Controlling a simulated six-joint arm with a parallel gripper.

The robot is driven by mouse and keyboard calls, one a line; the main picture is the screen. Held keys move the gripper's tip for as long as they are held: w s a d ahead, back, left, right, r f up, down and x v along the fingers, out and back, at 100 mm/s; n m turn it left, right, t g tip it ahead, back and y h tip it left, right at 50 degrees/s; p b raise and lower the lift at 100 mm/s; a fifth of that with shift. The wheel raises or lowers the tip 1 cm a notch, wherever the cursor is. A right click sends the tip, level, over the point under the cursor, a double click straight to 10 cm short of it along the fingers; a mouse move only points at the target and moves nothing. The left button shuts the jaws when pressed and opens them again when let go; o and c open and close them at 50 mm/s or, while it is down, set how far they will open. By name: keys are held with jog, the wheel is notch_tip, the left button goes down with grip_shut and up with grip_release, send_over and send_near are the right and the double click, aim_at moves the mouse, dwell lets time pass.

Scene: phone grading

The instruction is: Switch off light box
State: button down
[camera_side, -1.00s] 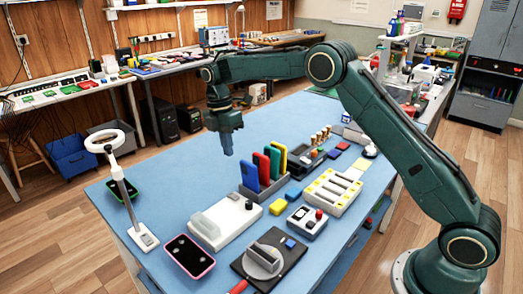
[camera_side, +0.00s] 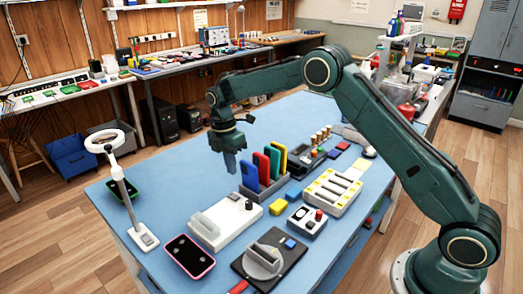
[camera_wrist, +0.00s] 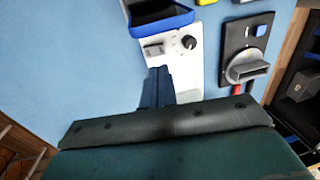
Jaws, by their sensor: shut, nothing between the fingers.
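A flat white box (camera_side: 228,218), which looks like the light box, lies on the blue bench with a pale block on its left part and a small dark knob near its far right end. In the wrist view the white box (camera_wrist: 183,62) shows a black knob (camera_wrist: 189,42) and a small grey switch-like part (camera_wrist: 153,50); I cannot tell its setting. My gripper (camera_side: 230,168) is shut and empty, pointing down above the bench, behind the white box and apart from it. In the wrist view its fingers (camera_wrist: 157,88) cover part of the box.
A rack with blue (camera_side: 249,170), red, green and yellow phones stands right of my gripper. A black plate with a grey lever block (camera_side: 264,260) is in front. A pink-edged phone (camera_side: 189,256) and a ring lamp (camera_side: 122,185) are at left.

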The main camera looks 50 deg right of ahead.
aim_at(237, 197)
jog(key=f, duration=0.5)
jog(key=s+f, duration=0.1)
jog(key=f, duration=0.2)
jog(key=shift+s, duration=0.1)
